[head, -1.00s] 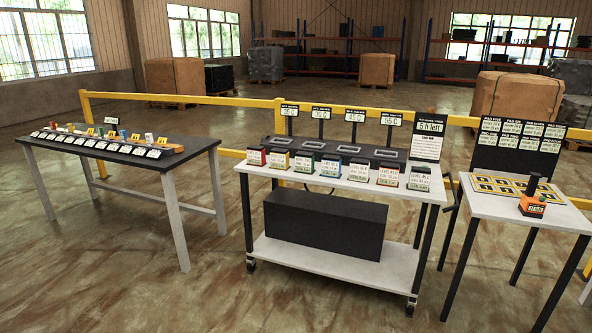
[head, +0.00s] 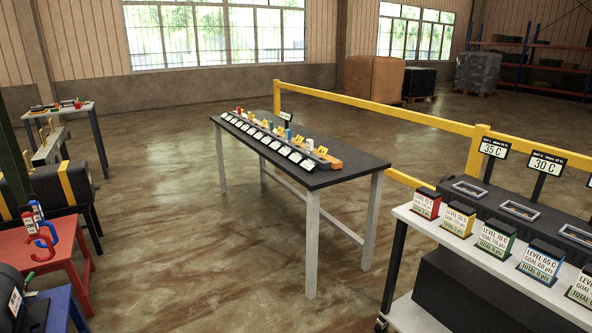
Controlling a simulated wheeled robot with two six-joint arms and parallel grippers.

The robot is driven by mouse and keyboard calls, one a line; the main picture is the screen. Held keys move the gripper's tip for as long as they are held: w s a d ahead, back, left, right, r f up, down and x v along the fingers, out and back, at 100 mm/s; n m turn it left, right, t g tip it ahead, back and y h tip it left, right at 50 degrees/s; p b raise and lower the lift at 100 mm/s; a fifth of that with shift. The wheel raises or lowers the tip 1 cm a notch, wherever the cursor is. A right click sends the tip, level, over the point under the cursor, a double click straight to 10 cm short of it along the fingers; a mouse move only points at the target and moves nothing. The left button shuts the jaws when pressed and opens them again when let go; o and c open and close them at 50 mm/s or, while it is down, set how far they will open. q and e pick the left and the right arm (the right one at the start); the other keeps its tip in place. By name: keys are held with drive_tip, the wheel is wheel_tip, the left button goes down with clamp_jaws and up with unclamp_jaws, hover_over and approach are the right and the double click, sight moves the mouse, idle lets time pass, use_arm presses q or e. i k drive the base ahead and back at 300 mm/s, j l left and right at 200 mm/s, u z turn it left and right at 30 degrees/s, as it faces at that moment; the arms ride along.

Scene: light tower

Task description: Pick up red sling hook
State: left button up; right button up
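On a red table (head: 78,250) at the left edge of the head view stand a red hook-shaped thing (head: 40,240) and a blue hook-shaped thing (head: 53,234), close together. Small white and red tags show just above them. The hooks are small and partly overlap, so their exact outlines are hard to tell. Neither of my grippers is in view.
A blue table (head: 62,310) stands in front of the red one. A dark cylinder with yellow bands (head: 66,184) lies behind it. A long black table (head: 335,176) with coloured items stands mid-view, and a white cart (head: 415,217) at right. Open floor lies between.

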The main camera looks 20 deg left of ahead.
sight(28, 220)
drive_tip(key=i+j+u, duration=0.25)
drive_tip(key=u, duration=0.15)
drive_tip(key=i+j+u, duration=0.1)
drive_tip(key=i+u, duration=1.05)
drive_tip(key=k+l, duration=0.05)
drive_tip(key=k, duration=0.05)
